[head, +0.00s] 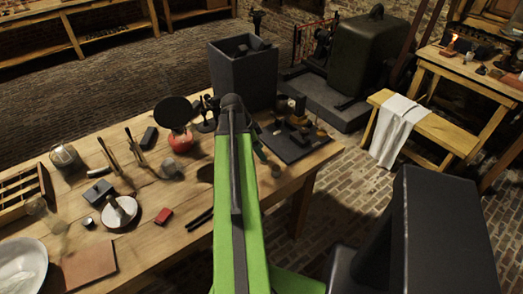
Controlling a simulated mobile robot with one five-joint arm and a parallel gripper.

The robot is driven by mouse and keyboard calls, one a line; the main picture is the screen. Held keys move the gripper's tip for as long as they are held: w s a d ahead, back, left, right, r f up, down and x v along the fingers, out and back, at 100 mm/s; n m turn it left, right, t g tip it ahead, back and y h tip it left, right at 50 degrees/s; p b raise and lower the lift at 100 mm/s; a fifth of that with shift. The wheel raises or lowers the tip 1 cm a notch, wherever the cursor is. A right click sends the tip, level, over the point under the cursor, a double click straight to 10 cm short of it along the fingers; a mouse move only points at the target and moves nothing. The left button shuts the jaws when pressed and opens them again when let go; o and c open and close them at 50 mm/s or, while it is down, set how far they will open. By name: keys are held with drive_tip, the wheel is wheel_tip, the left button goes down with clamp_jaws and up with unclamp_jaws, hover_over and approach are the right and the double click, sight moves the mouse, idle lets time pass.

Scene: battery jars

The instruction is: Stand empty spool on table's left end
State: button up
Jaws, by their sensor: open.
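The wooden table (150,255) runs from the lower left to the middle of the head view. Its left end holds a slotted wooden box (22,192), a glass jar (65,157) and a white bowl (22,267). I cannot pick out an empty spool with certainty; small dark pieces stand on a dark tray (305,150) at the table's right end. My green arm reaches over the table, and its dark joint is near the middle. My gripper is not visible; the arm hides the area behind it.
A round black disc (174,112) stands by a red object (180,143). A white dish (119,211), a brown square (89,265) and a red block (163,216) lie nearby. A grey bin (243,75) stands at the back. A bench with a white cloth (397,128) is at right.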

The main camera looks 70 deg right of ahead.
drive_tip(key=p+v, duration=0.7)
drive_tip(key=v, duration=0.2)
